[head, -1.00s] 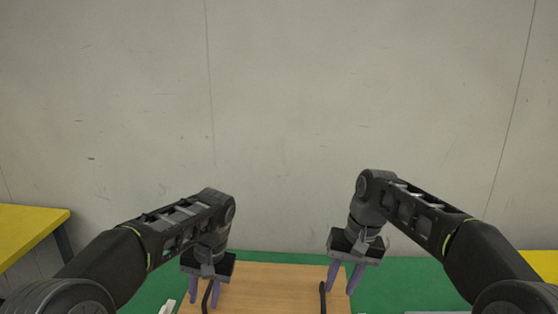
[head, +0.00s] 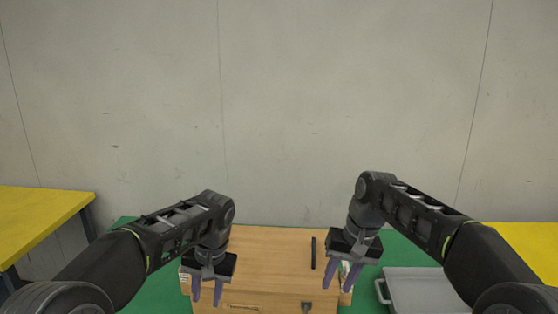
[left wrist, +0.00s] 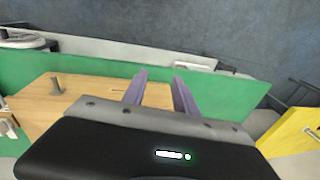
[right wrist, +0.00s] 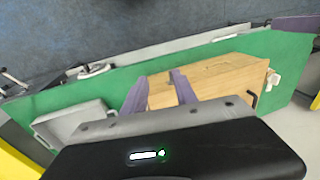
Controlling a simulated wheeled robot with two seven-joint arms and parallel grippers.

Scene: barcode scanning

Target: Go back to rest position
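My left gripper (head: 207,293) hangs pointing down in front of the left part of a wooden box. Its two purple fingers are apart with nothing between them, as the left wrist view (left wrist: 160,90) shows. My right gripper (head: 343,275) hangs by the box's right front side. Its fingers are also apart and empty in the right wrist view (right wrist: 157,88). Both forearms are bent in similar, nearly mirrored poses.
The wooden box (head: 270,250) with a black handle (head: 313,253) stands on the green table (head: 160,293). A grey tray (head: 420,275) lies to its right. Yellow tables (head: 40,215) stand at the far left and far right (head: 520,238). A plain wall (head: 300,110) is behind.

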